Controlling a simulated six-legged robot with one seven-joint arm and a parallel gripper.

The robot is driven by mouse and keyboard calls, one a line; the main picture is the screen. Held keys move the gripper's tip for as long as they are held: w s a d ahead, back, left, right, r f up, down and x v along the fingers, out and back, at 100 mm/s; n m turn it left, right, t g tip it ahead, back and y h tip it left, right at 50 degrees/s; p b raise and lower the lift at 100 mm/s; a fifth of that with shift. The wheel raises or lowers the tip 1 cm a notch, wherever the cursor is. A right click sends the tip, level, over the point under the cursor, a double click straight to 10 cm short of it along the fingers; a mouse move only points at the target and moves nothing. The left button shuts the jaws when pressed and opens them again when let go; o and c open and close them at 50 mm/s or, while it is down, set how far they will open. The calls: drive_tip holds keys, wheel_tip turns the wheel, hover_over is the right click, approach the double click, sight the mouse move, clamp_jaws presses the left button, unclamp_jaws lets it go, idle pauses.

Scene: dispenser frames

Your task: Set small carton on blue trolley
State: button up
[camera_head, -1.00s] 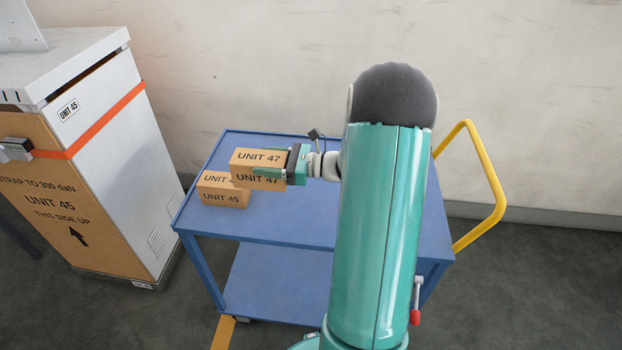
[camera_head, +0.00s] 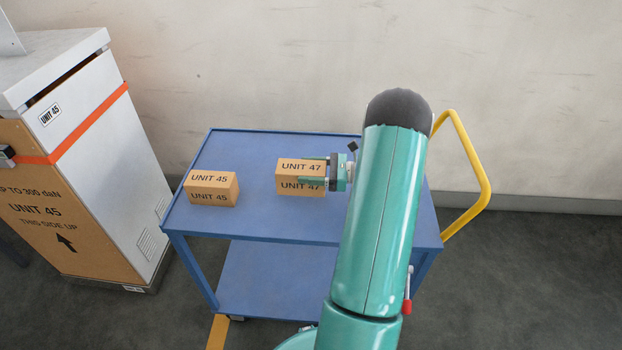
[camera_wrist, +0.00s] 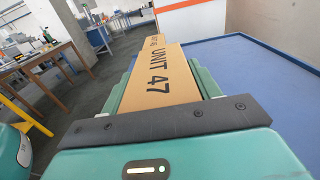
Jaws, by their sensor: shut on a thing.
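The small carton marked UNIT 47 (camera_head: 299,171) is brown and sits between the fingers of my gripper (camera_head: 318,178). My gripper is shut on it from the right side. The carton is over the middle of the blue trolley's (camera_head: 255,228) top; I cannot tell whether it touches the surface. In the wrist view the UNIT 47 carton (camera_wrist: 155,82) lies between the teal fingers, with the blue top (camera_wrist: 262,78) to its right. My arm hides the right part of the trolley.
Another carton, marked UNIT 45 (camera_head: 211,188), stands on the trolley's left part. A tall cabinet (camera_head: 75,180) with an orange strap stands to the left. The trolley has a yellow handle (camera_head: 470,160) at its right. A wall (camera_head: 250,60) is behind.

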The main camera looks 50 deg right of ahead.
drive_tip(key=shift+d+f, duration=0.25)
drive_tip(key=shift+f, duration=1.55)
drive_tip(key=shift+f, duration=0.1)
drive_tip(key=shift+f, duration=0.1)
drive_tip(key=o, duration=1.3)
drive_tip(key=shift+c, duration=0.2)
